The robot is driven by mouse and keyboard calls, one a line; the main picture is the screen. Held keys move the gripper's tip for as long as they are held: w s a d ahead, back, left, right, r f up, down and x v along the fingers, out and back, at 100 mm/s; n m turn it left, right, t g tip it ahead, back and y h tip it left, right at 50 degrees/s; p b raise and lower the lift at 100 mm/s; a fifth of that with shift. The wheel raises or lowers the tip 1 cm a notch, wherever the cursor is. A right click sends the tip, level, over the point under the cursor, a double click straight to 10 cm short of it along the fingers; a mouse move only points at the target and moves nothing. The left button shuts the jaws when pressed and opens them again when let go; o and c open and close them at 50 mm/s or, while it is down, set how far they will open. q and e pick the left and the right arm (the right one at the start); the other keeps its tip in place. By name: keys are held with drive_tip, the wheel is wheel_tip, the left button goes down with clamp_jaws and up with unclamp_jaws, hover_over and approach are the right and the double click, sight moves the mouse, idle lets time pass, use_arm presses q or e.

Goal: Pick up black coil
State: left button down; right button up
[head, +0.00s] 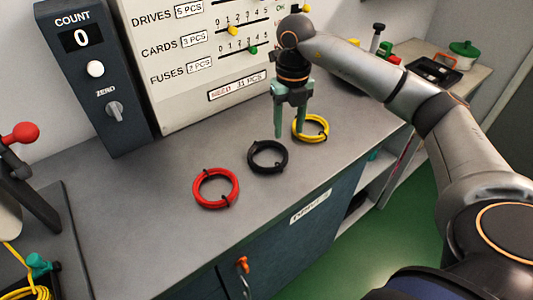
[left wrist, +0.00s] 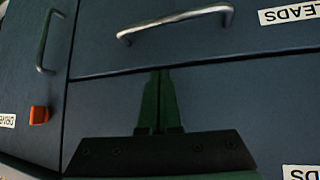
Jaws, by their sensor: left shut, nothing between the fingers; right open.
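The black coil (head: 268,172) lies flat on the grey bench top (head: 150,215) in the head view, between a red coil (head: 212,206) and a yellow coil (head: 326,128). My right gripper (head: 289,133) points down with its green fingers apart and nothing between them. In the picture it is just above and right of the black coil, and its fingers overlap the yellow coil's left side. My left gripper (left wrist: 160,74) shows in the left wrist view, its green fingers together and empty, in front of dark cabinet fronts.
A count box (head: 95,120) and a white slider panel (head: 190,95) stand along the back of the bench. Cabinet fronts with metal handles (left wrist: 180,22) and an orange latch (left wrist: 39,115) face my left wrist. Bare bench top lies left of the red coil.

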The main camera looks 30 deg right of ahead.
sight(285, 150)
drive_tip(key=f, duration=0.7)
drive_tip(key=shift+w+f+p, duration=0.25)
drive_tip(key=shift+w+p, duration=0.1)
drive_tip(key=shift+c, duration=0.3)
clamp_jaws()
drive_tip(key=shift+r, duration=0.1)
